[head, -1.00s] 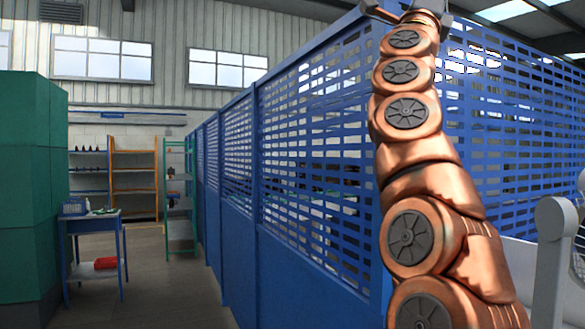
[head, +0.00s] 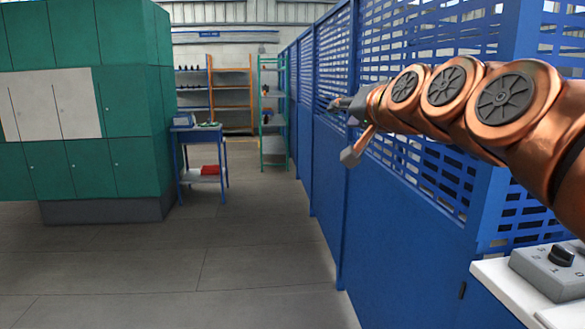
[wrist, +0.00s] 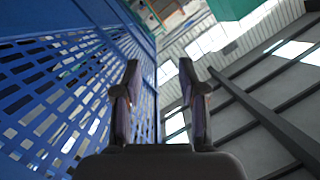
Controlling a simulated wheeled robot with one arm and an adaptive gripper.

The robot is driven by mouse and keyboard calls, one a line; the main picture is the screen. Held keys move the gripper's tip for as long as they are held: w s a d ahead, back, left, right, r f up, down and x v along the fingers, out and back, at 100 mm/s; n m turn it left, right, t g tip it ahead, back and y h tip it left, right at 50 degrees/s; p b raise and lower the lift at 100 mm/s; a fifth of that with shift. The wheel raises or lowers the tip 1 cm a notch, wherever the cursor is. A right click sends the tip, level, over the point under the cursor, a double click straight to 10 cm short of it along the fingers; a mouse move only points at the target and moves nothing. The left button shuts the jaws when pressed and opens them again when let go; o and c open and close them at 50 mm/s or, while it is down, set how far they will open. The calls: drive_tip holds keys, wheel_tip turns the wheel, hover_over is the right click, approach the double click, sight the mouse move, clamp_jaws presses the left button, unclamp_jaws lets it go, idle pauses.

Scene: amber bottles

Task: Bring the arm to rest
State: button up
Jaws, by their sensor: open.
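My copper arm reaches in from the right edge of the head view and points left, in front of the blue mesh fence. My gripper (head: 342,128) is at its far end, small against the fence, its fingers spread. In the wrist view my gripper (wrist: 162,95) is open, with two dark fingers well apart and nothing between them. No amber bottle can be made out.
A blue mesh fence (head: 405,165) runs along the right. Green lockers (head: 115,120) stand at the left. A small blue table (head: 200,130) and shelves (head: 232,95) are farther back. A grey control box (head: 555,268) sits at lower right. The floor (head: 190,270) between is clear.

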drive_tip(key=s+f+n+g+h, duration=0.1)
drive_tip(key=s+f+g, duration=0.3)
drive_tip(key=f, duration=0.5)
drive_tip(key=s+f+n+g, duration=0.1)
drive_tip(key=s+f+g, duration=0.1)
drive_tip(key=s+f, duration=0.55)
drive_tip(key=s+f+n+g+h, duration=0.1)
drive_tip(key=s+f+g, duration=0.25)
drive_tip(key=f, duration=0.75)
drive_tip(key=s+d+f+g+h, duration=0.1)
drive_tip(key=s+d+f+g, duration=0.1)
drive_tip(key=s+f, duration=0.3)
drive_tip(key=s+d+f+g+h, duration=0.1)
drive_tip(key=s+d+f+g, duration=0.2)
drive_tip(key=s, duration=0.9)
drive_tip(key=s+d+f+g, duration=0.2)
drive_tip(key=s+f, duration=0.5)
drive_tip(key=s, duration=0.1)
drive_tip(key=shift+s+d+f+n+h, duration=0.15)
drive_tip(key=shift+d+n+h, duration=0.15)
drive_tip(key=shift+d+h, duration=0.1)
drive_tip(key=shift+d, duration=0.1)
